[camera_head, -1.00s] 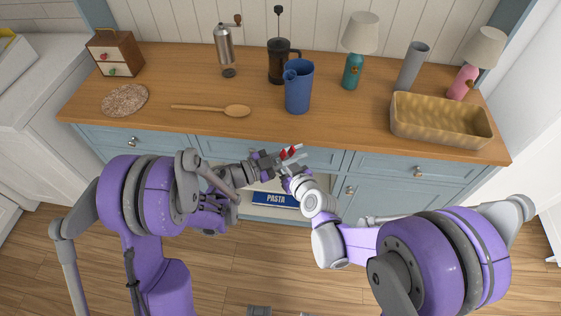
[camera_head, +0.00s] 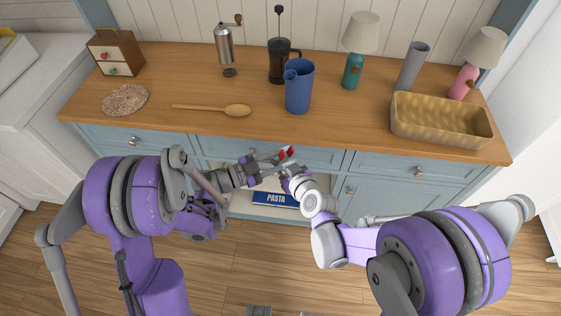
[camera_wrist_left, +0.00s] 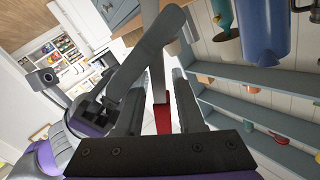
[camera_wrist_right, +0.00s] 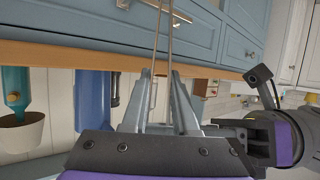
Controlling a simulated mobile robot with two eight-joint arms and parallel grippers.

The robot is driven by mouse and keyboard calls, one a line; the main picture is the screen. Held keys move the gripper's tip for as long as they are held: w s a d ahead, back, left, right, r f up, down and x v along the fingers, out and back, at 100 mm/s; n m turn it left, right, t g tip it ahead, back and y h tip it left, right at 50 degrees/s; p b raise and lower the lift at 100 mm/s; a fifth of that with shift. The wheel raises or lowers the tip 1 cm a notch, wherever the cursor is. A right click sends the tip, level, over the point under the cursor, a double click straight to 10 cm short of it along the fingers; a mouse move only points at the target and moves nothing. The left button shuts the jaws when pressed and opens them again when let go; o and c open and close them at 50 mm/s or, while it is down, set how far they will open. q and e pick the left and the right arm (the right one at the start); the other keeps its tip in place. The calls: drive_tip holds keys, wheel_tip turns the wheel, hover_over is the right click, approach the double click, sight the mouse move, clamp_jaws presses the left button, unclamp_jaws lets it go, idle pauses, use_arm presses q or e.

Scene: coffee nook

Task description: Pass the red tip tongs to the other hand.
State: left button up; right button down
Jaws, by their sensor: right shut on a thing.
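The red tip tongs are held between my two arms, in front of the drawers; their red part (camera_head: 287,152) shows beside my right gripper (camera_head: 291,169) in the head view. My right gripper is shut on the tongs; their thin metal arms (camera_wrist_right: 156,70) run out from between its fingers (camera_wrist_right: 158,100). My left gripper (camera_head: 262,164) is close by on the left, facing the tongs. In the left wrist view its fingers (camera_wrist_left: 155,115) stand apart, with red (camera_wrist_left: 162,118) showing between them. I cannot tell whether they touch it.
The wooden counter (camera_head: 340,120) is just beyond the grippers. A wooden spoon (camera_head: 215,109), blue jug (camera_head: 298,88) and woven basket (camera_head: 440,122) stand or lie on it. Below, an open compartment holds a blue PASTA box (camera_head: 275,199).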

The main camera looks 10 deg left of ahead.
use_arm(q)
drive_tip(key=w+a+r+n+t+y, duration=0.3)
drive_tip(key=a+r+n+t+y, duration=0.6)
drive_tip(key=a+r+n+y, duration=0.45)
drive_tip(key=s+a+f+n+g+y, duration=0.35)
drive_tip(key=s+a+f+g, duration=0.2)
drive_tip(key=s, duration=0.35)
drive_tip(key=s+d+f+g+h, duration=0.1)
drive_tip(key=s+d+f+g, duration=0.2)
drive_tip(key=s, duration=0.4)
drive_tip(key=s+d+f+m+g+h, duration=0.1)
drive_tip(key=s+d+f+g, duration=0.3)
drive_tip(key=s, duration=0.4)
drive_tip(key=shift+s+f+g, duration=0.3)
drive_tip(key=shift+f+g, duration=0.15)
drive_tip(key=shift+f, duration=0.25)
